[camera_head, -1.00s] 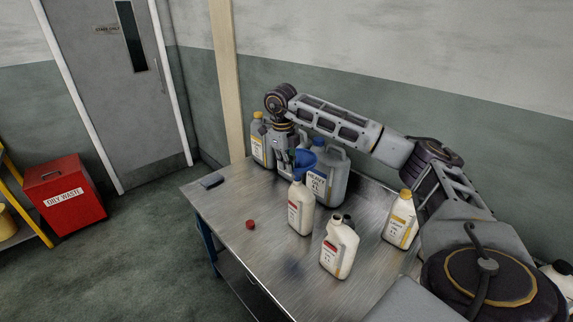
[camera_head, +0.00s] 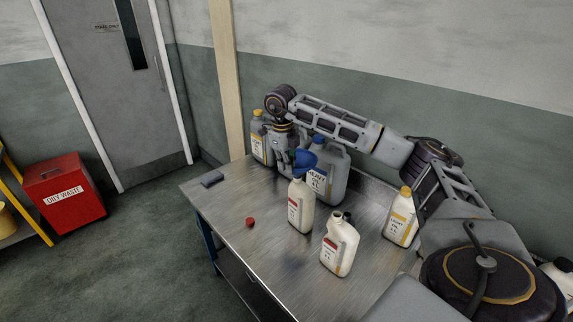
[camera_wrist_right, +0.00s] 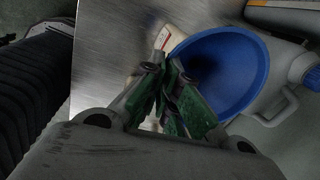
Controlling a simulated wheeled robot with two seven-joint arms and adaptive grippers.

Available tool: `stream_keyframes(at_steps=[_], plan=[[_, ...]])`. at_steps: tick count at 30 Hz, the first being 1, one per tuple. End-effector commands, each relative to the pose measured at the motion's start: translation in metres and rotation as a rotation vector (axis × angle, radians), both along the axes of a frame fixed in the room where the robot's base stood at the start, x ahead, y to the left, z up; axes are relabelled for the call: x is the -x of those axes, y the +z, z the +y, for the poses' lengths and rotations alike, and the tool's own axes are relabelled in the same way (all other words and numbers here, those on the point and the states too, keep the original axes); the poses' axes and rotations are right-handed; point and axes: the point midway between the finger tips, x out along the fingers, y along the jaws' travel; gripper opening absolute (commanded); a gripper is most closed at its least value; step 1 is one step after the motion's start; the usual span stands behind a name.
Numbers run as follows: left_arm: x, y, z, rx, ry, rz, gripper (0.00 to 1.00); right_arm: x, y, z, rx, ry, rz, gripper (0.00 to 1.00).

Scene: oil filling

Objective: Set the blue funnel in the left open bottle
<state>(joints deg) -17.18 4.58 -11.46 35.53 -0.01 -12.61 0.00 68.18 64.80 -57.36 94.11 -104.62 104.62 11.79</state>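The blue funnel (camera_head: 306,160) is at the mouth of the left open bottle (camera_head: 300,208), a white bottle with a red-and-white label standing upright. The funnel looks tilted; whether its spout is inside the neck I cannot tell. My right gripper (camera_head: 286,163) is at the funnel's left side. In the right wrist view its green-padded fingers (camera_wrist_right: 173,88) are close together at the rim of the funnel (camera_wrist_right: 222,72) and appear shut on it. A second open white bottle (camera_head: 338,248) stands nearer the front right. My left gripper is out of view.
A large grey jug (camera_head: 328,180) stands close behind the funnel. A yellow-capped grey jug (camera_head: 258,140) stands at the back left, and a yellow-capped white bottle (camera_head: 400,220) at the right. A red cap (camera_head: 250,222) and dark block (camera_head: 212,179) lie on the metal table (camera_head: 230,198).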

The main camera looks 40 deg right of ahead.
Motion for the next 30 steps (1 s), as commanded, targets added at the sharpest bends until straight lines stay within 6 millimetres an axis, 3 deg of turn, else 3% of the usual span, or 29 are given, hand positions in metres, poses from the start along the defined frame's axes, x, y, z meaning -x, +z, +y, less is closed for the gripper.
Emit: stream_keyframes(at_steps=[15,22,30], plan=[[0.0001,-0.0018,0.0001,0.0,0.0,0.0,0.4,0.0,-0.0034,-0.0001,0.0,0.0,0.0,0.0],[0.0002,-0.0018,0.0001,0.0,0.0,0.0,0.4,0.0,-0.0034,-0.0001,0.0,0.0,0.0,0.3],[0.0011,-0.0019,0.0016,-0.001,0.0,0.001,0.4,0.0,-0.0034,-0.0001,0.0,0.0,0.0,0.3]])
